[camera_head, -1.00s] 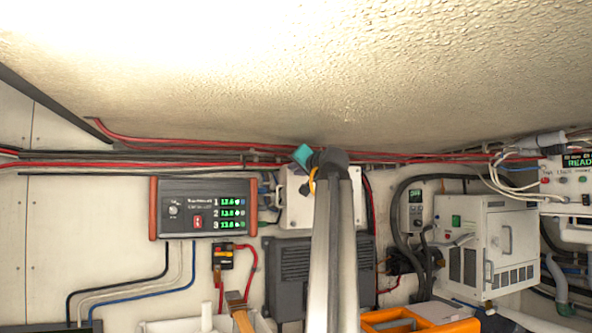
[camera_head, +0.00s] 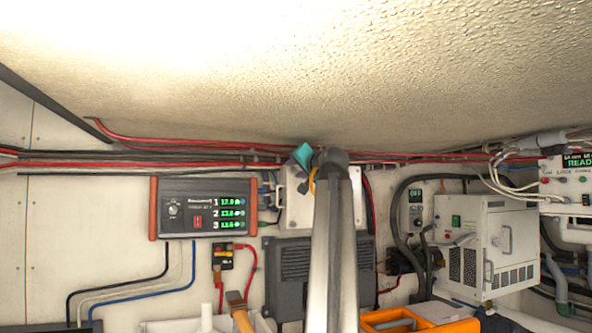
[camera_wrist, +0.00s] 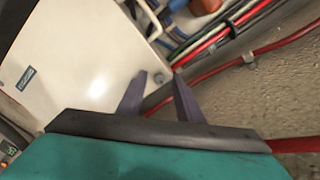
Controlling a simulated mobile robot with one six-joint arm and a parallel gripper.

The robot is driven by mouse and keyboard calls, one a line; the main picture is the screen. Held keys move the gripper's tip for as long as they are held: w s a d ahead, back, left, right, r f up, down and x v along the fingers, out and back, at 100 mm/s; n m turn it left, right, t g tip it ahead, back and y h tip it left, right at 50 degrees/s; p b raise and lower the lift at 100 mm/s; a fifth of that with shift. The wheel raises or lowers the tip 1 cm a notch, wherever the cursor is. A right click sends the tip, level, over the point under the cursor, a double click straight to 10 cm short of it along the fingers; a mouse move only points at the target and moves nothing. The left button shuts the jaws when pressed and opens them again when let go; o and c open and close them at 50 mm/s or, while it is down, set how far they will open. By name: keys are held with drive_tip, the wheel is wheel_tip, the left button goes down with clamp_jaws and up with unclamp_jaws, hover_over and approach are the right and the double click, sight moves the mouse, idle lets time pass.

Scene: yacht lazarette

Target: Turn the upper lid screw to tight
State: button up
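The white box (camera_head: 293,215) is on the back wall, partly behind my arm in the head view. In the wrist view its pale lid (camera_wrist: 85,60) fills the upper left. A small round screw head (camera_wrist: 159,76) sits near the lid's corner, beside the cables. My gripper (camera_wrist: 159,78) points at that corner, with its two dark fingers apart and the screw head showing between their tips. Whether the fingers touch it cannot be told.
Red and black cables (camera_wrist: 215,45) run close beside the lid corner, under the textured ceiling (camera_head: 300,80). A display unit (camera_head: 203,208) is to the left, a grey finned unit (camera_head: 290,265) below, and a white cabinet (camera_head: 490,245) to the right.

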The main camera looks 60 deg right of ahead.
drive_tip(key=shift+s+a, duration=0.1)
drive_tip(key=shift+s, duration=0.05)
drive_tip(key=p+v, duration=0.5)
drive_tip(key=v, duration=0.8)
drive_tip(key=shift+a+p, duration=0.2)
drive_tip(key=shift+p, duration=0.2)
drive_tip(key=shift+s, duration=0.15)
idle(0.8)
